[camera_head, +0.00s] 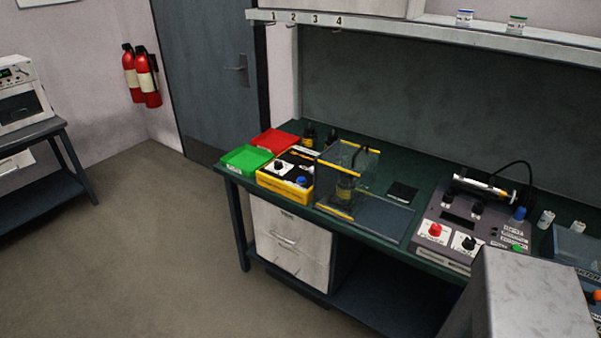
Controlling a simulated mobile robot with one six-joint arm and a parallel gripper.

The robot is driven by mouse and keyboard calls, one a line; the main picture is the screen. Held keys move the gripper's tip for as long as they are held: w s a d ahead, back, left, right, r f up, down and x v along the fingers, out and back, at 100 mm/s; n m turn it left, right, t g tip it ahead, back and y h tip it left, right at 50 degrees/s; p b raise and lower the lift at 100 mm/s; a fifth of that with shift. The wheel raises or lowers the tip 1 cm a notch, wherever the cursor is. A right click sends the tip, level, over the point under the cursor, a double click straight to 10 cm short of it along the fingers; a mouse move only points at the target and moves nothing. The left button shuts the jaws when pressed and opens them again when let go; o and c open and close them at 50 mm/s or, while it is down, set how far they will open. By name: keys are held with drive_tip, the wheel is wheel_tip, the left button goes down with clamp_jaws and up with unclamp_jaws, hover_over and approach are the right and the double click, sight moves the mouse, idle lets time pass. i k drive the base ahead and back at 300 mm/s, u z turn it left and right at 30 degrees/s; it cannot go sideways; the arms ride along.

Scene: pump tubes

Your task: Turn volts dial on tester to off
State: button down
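A dark grey panel device that looks like the tester (426,248) stands on the right part of the green bench. A red dial (435,230) and a black dial (468,243) sit on white plates at its front. Smaller black knobs (447,199), a blue knob (520,213) and a green knob (517,247) are also on it. The labels are too small to read, so I cannot tell which dial is volts or where it points. A large grey block in front hides the device's lower right part. My gripper is not in view.
A yellow box (289,196) with knobs, a green tray (246,157), a red tray (274,141) and a clear-walled stand (349,165) fill the bench's left part. Another device (577,243) is at the right edge.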

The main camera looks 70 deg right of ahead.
sight(279, 165)
drive_tip(key=z, duration=4.75)
drive_tip(key=i, duration=0.1)
drive_tip(key=u, duration=3)
drive_tip(key=k, duration=0.95)
drive_tip(key=u, duration=0.15)
drive_tip(key=i, duration=0.75)
drive_tip(key=z, duration=0.05)
